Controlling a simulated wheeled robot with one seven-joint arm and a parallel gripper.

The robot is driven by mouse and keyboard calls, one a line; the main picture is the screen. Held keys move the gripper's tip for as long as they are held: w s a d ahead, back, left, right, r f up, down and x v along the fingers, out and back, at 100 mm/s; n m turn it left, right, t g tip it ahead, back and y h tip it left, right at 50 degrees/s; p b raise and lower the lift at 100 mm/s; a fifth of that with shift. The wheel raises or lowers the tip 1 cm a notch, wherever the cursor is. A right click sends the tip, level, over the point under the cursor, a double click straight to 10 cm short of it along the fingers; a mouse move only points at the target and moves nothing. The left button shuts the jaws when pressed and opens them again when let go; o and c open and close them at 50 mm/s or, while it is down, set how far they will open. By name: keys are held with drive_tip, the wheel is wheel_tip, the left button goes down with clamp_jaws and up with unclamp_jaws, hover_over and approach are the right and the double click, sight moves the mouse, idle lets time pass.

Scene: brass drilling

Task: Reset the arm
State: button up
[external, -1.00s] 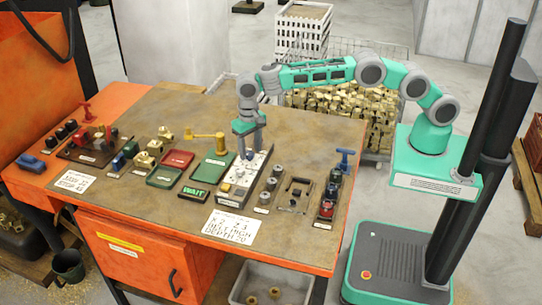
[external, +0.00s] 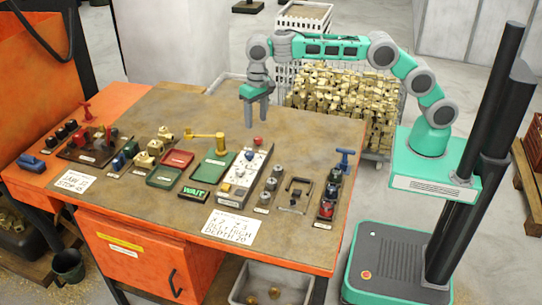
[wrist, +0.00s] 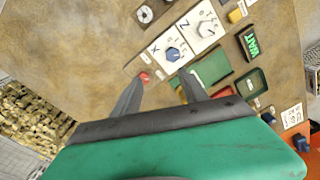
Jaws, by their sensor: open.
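My gripper (external: 256,113) is open and empty. It hangs above the far part of the workbench, above and behind the grey control panel (external: 238,182). The panel has a red knob (external: 258,141) at its far end, and the fingers are apart from it. In the wrist view my gripper (wrist: 165,88) has its fingers spread. The panel (wrist: 187,36) shows there with dials marked X and Z, and the red knob (wrist: 145,76) is close to the left fingertip in the picture. My arm is raised and reaches over from the right.
The workbench (external: 300,135) carries green trays (external: 217,166), a lit WAIT sign (external: 195,193), a brass-coloured lever (external: 206,136), brass parts (external: 155,146) and a blue-handled tool (external: 345,157). A wire bin of brass pieces (external: 345,100) stands behind. The bench's far side is clear.

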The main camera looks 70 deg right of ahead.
drive_tip(key=s+d+r+n+t, duration=0.25)
drive_tip(key=s+d+r, duration=0.55)
drive_tip(key=s+d, duration=0.5)
drive_tip(key=s+d+f+n, duration=0.1)
drive_tip(key=s+d+f, duration=0.2)
drive_tip(key=s, duration=0.5)
drive_tip(key=s+d+f+n, duration=0.2)
drive_tip(key=s+d+f, duration=0.2)
drive_tip(key=s, duration=0.5)
drive_tip(key=shift+f+t, duration=0.15)
drive_tip(key=shift+t, duration=0.3)
drive_tip(key=shift+s+d, duration=0.1)
